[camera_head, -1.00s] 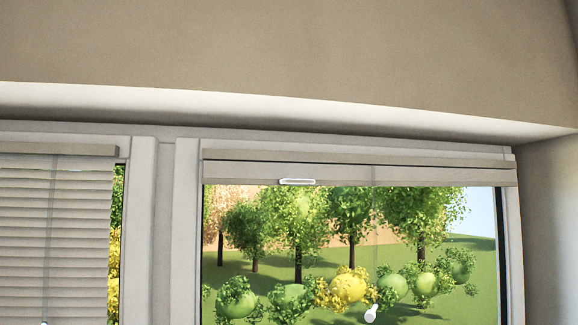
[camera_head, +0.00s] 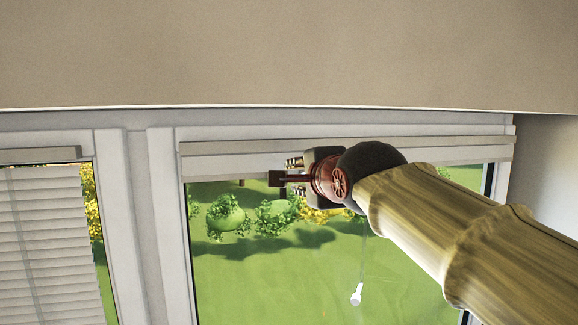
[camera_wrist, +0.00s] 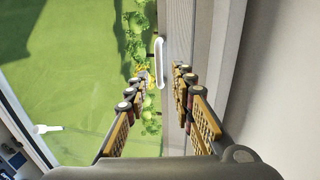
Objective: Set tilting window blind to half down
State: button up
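The right window's blind (camera_head: 220,158) is gathered up at the top of the frame, with the glass below it uncovered. Its white handle (camera_wrist: 159,60) sits on the pale rail in the wrist view; in the head view my gripper hides it. My gripper (camera_head: 288,177) is at the rail's lower edge. In the wrist view my gripper (camera_wrist: 161,78) is open, its fingers spread on either side of the handle's near end. I cannot tell whether either finger touches it.
A thin cord with a white knob (camera_head: 356,294) hangs before the right window; the knob also shows in the wrist view (camera_wrist: 46,128). Another blind (camera_head: 45,240) is lowered on the left window. A wall (camera_head: 290,55) juts out above.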

jog(key=p+x, duration=0.2)
jog(key=x, duration=0.5)
jog(key=shift+w+a+f, duration=0.15)
jog(key=shift+w+f, duration=0.05)
jog(key=shift+c, duration=0.3)
grip_shut()
dwell(0.4)
